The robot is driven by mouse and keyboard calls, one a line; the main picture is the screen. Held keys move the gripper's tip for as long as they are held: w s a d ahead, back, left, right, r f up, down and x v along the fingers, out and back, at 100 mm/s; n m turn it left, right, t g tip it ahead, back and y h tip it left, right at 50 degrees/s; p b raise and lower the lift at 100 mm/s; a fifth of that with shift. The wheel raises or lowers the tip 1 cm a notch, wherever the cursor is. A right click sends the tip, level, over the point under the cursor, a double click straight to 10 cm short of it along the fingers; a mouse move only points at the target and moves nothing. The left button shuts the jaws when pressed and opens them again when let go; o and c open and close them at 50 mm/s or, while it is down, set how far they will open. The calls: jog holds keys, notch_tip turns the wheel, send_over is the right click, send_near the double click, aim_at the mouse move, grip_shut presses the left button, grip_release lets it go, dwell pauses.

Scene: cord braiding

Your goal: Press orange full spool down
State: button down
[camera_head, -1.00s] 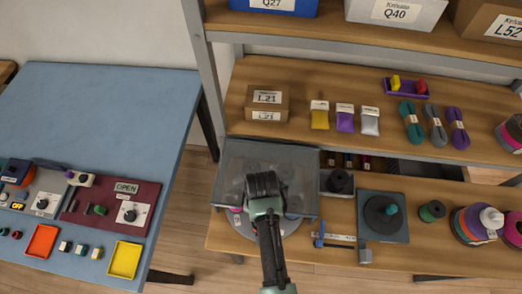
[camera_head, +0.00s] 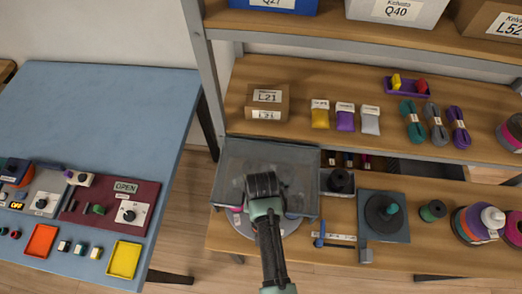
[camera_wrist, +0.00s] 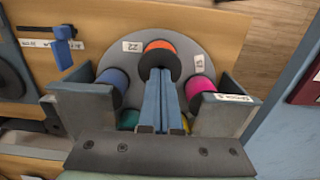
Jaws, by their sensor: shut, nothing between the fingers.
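The orange spool (camera_wrist: 159,46) stands on the round grey plate (camera_wrist: 122,67) at the plate's far edge in the wrist view. A black disc (camera_wrist: 160,60) shows at its near end. My gripper (camera_wrist: 161,76) is shut and empty, its two blue fingers side by side. The fingertips reach the black disc and overlap it in the picture; I cannot tell whether they touch it. In the head view my arm (camera_head: 264,190) is over the grey braiding machine (camera_head: 235,165), and the orange spool is hidden there.
On the plate, a blue spool (camera_wrist: 112,80) stands left and a magenta spool (camera_wrist: 198,87) right of my fingers. Grey walls (camera_wrist: 85,105) flank them closely. A blue-jawed tool (camera_head: 320,240) and a grey square base with a black disc (camera_head: 384,213) lie to the right.

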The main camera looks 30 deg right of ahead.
jog(key=shift+f+b, duration=0.5)
jog(key=shift+f, duration=0.3)
jog(key=shift+r, duration=0.1)
notch_tip(320, 180, up, 8)
jog(key=p, duration=0.8)
dwell(0.5)
